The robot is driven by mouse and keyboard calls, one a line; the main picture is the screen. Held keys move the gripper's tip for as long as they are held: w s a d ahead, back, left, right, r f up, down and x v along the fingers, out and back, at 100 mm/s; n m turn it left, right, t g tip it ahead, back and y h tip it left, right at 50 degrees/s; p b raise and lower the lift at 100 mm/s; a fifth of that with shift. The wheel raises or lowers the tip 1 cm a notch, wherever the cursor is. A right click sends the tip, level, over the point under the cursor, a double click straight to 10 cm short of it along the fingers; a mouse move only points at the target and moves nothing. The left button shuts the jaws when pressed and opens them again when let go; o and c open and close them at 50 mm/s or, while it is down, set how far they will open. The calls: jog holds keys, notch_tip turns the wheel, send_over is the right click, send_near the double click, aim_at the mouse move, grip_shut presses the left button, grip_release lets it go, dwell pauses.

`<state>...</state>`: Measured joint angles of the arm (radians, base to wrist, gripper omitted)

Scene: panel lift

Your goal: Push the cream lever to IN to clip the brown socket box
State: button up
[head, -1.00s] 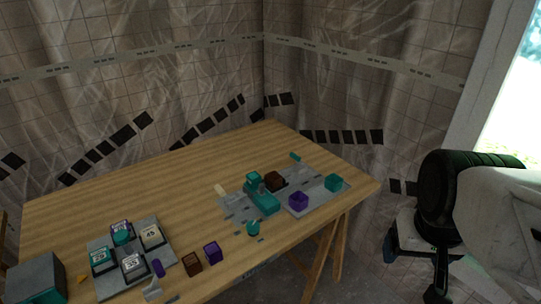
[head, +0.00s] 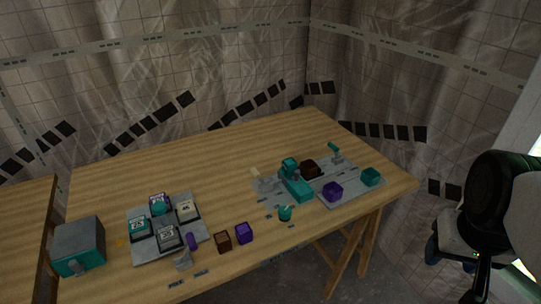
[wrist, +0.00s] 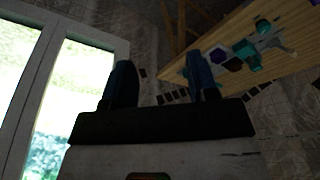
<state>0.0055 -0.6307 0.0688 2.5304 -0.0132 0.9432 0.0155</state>
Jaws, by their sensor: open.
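The cream lever (head: 256,174) stands at the left end of a grey fixture plate (head: 268,187) on the right half of the table. The brown socket box (head: 310,168) sits on the plate behind a teal block (head: 297,188); whether it is clipped cannot be told. My gripper (head: 456,258) hangs off the table's right side, well apart from the fixture. Its two dark blue fingers (wrist: 160,68) are spread and empty in the wrist view. The IN marking is too small to read.
A purple box (head: 332,191), a teal box (head: 370,176) and a teal lever (head: 336,152) share the fixture area. A teal cup (head: 285,213) stands in front. Left are a plate with numbered blocks (head: 205,238) and a grey-teal box (head: 78,246).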

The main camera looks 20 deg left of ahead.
jog(key=shift+w+a+n, duration=0.2)
jog(key=shift+w+n, duration=0.1)
jog(key=shift+w, duration=0.15)
jog(key=c, duration=0.5)
jog(key=shift+w+a+n, duration=0.2)
jog(key=shift+w+n, duration=0.05)
jog(key=shift+w, duration=0.2)
jog(key=shift+w+a+n, duration=0.2)
jog(key=shift+w+n, duration=0.05)
jog(key=shift+w, duration=0.2)
grip_shut()
jog(key=w+a+f+n+h, duration=0.25)
jog(key=w+a+n, duration=0.45)
jog(key=w+a, duration=0.35)
jog(key=w+a+f+n+h, duration=0.2)
jog(key=w+a+n+h, duration=0.3)
jog(key=w+a, duration=0.5)
jog(key=a+f+n+t, duration=0.2)
jog(key=a+f+n, duration=0.2)
jog(key=a, duration=0.8)
jog(key=a+f+n+t, duration=0.2)
jog(key=a+f+n, duration=0.3)
jog(key=a, duration=0.7)
jog(key=a+f+n+t+h, duration=0.1)
jog(key=a+f+n+t, duration=0.1)
jog(key=a+f+n, duration=0.2)
jog(key=a+f, duration=0.3)
jog(key=a, duration=0.5)
jog(key=shift+w+n, duration=0.3)
jog(key=shift+a, duration=0.1)
